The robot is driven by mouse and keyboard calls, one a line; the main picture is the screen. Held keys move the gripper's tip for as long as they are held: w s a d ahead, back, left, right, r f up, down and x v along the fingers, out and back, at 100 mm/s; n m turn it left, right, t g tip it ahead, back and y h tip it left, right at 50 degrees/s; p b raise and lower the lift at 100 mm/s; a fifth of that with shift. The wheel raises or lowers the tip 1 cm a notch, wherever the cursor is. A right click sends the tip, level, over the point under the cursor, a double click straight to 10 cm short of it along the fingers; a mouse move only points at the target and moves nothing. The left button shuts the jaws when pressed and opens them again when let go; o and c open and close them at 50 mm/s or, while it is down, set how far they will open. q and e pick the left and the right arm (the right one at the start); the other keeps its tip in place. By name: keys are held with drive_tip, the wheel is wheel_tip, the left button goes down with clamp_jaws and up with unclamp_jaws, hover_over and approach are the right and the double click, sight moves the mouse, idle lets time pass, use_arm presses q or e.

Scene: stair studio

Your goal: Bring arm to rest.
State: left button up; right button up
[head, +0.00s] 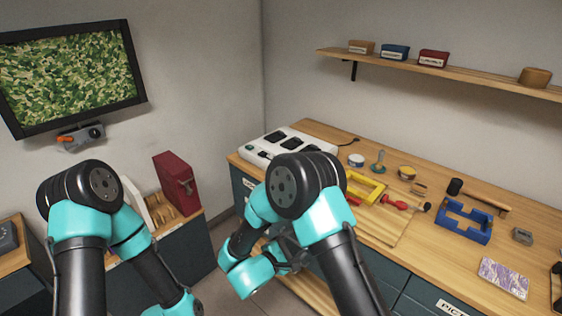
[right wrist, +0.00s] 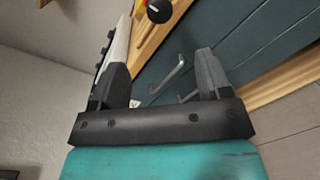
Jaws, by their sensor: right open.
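My right arm folds down in front of the workbench (head: 450,240) in the head view, and its gripper end is mostly hidden behind its own links. In the right wrist view my right gripper (right wrist: 160,82) is open and empty, its two dark fingers apart. Between and beyond the fingers are a metal drawer handle (right wrist: 168,80) and the bench's dark front. My left arm comes in at the left of the head view and bends downward. Its gripper is below the picture's edge and not in view.
The bench holds a white device (head: 290,147), a yellow frame (head: 363,189), a blue frame (head: 465,224), a hammer (head: 478,196) and a patterned booklet (head: 503,278). A red binder (head: 176,184) stands on the left cabinet. A wall shelf (head: 450,75) runs above. Floor shows between cabinets.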

drive_tip(key=d+f+m+g+y, duration=0.2)
drive_tip(key=d+f+m+y, duration=0.75)
drive_tip(key=f, duration=0.45)
drive_tip(key=s+d+f+m+g+y, duration=0.3)
drive_tip(key=s+m+g, duration=0.1)
drive_tip(key=s, duration=0.5)
drive_tip(key=s+d+f+m+g+y, duration=0.3)
drive_tip(key=s+m+g+y, duration=0.1)
drive_tip(key=s, duration=0.6)
drive_tip(key=shift+f+m+g, duration=0.15)
drive_tip(key=shift+m+g, duration=0.15)
drive_tip(key=shift+m, duration=0.55)
drive_tip(key=shift+y, duration=0.25)
